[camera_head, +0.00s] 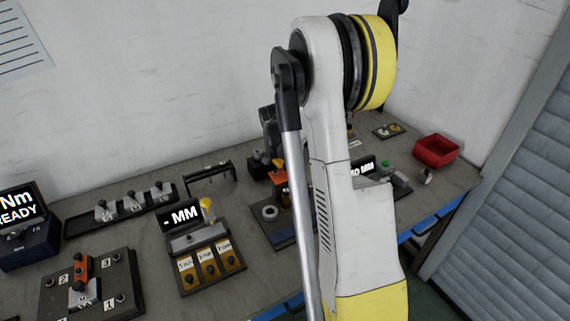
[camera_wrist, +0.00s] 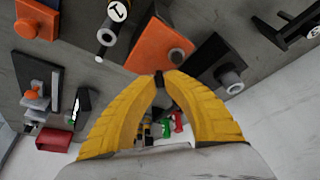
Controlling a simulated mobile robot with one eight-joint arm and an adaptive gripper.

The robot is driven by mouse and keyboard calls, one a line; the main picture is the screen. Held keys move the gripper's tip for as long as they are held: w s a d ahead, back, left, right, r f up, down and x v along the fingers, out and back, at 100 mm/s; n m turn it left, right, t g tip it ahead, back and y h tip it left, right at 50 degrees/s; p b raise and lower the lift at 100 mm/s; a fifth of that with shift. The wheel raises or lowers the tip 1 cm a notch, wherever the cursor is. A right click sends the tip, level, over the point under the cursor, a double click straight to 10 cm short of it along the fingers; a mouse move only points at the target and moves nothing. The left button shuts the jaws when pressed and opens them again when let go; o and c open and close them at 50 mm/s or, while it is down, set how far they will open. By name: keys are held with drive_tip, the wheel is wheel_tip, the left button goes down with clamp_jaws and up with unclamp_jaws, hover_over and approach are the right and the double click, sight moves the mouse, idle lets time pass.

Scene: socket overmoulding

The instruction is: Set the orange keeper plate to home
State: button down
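An orange plate (camera_head: 81,270) with dark knobs lies across a dark fixture block (camera_head: 123,271) marked with numbers, at the lower left of the head view. In the wrist view, an orange plate (camera_wrist: 150,46) with a small round fitting lies beyond my fingertips, near a round label "1". I cannot tell if it is the same plate. My gripper (camera_wrist: 161,77) has yellow fingers that meet at their tips, with nothing clear between them. Whether they touch the plate cannot be told. My arm hides part of the bench in the head view, and my gripper is not clear there.
A display reading "MM" (camera_head: 182,215) stands behind a block with several brown slots (camera_head: 208,262). A dark rack (camera_head: 132,209) and a torque display (camera_head: 18,207) stand left. A red bin (camera_head: 436,151) is at the right. Another orange block (camera_wrist: 38,18) shows in the wrist view.

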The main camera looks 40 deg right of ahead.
sight(293, 175)
drive_tip(key=shift+s, duration=0.1)
idle(0.3)
drive_tip(key=s, duration=0.2)
drive_tip(key=s+a, duration=0.1)
drive_tip(key=s, duration=0.1)
drive_tip(key=shift+s, duration=0.15)
drive_tip(key=c, duration=1.3)
unclamp_jaws()
drive_tip(key=shift+d, duration=0.1)
drive_tip(key=shift+c, duration=0.2)
drive_tip(key=shift+r, duration=0.15)
drive_tip(key=v, duration=1.1)
drive_tip(key=shift+a+r, duration=0.2)
drive_tip(key=shift+r, duration=0.1)
